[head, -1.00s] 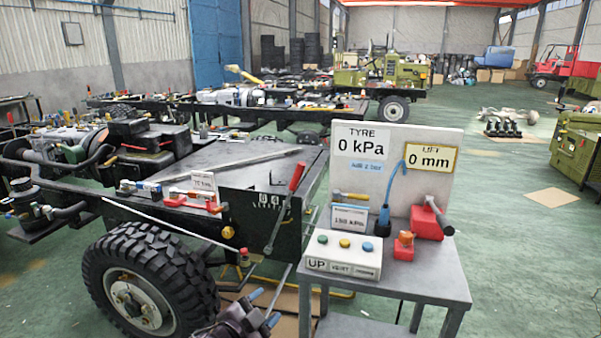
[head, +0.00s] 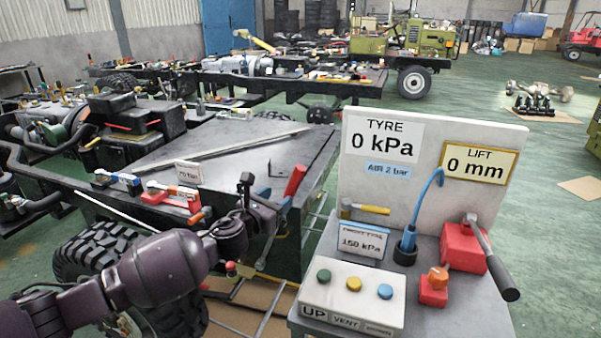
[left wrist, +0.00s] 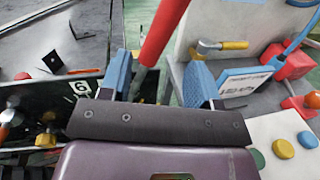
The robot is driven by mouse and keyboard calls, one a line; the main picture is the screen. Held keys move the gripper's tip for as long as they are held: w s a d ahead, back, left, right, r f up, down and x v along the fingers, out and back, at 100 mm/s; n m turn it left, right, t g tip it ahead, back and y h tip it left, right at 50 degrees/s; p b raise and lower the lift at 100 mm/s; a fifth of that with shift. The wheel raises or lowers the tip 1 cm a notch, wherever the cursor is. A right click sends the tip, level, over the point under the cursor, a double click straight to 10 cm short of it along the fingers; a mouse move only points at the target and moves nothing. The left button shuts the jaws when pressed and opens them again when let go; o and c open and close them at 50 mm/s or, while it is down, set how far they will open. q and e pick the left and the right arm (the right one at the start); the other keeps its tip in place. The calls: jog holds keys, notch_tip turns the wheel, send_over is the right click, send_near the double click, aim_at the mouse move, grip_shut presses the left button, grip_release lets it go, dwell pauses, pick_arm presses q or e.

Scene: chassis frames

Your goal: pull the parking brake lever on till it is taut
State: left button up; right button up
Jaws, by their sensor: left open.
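The parking brake lever has a red grip (head: 295,179) and leans up and to the right at the chassis corner beside the bench. My left gripper (head: 272,194) is open close to the lever, just below and left of the red grip. In the left wrist view the red grip (left wrist: 164,28) runs up from between the two blue fingers, with its dark shaft below. Both fingers stand apart from the lever, one on each side. The lever's lower end is mostly hidden behind my left arm in the head view. My right gripper does not show.
A grey bench (head: 455,325) stands close on the right, with a white display board (head: 430,215), a button box (head: 350,300) and a red block with a handle (head: 462,248). The chassis deck (head: 225,150) is on the left, above a tyre (head: 85,255).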

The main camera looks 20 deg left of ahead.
aim_at(291, 187)
pick_arm(q)
jog(key=w+m, duration=0.1)
jog(key=w, duration=0.1)
jog(key=w+d+m+b, duration=0.1)
jog(key=w, duration=0.2)
jog(key=w+d+b, duration=0.1)
jog(key=w, duration=0.2)
jog(key=shift+w+d+r+m, duration=0.1)
jog(key=shift+w+d+m, duration=0.15)
jog(key=shift+m, duration=0.15)
jog(key=shift+w, duration=0.3)
jog(key=shift+w+r, duration=0.1)
jog(key=shift+w, duration=0.25)
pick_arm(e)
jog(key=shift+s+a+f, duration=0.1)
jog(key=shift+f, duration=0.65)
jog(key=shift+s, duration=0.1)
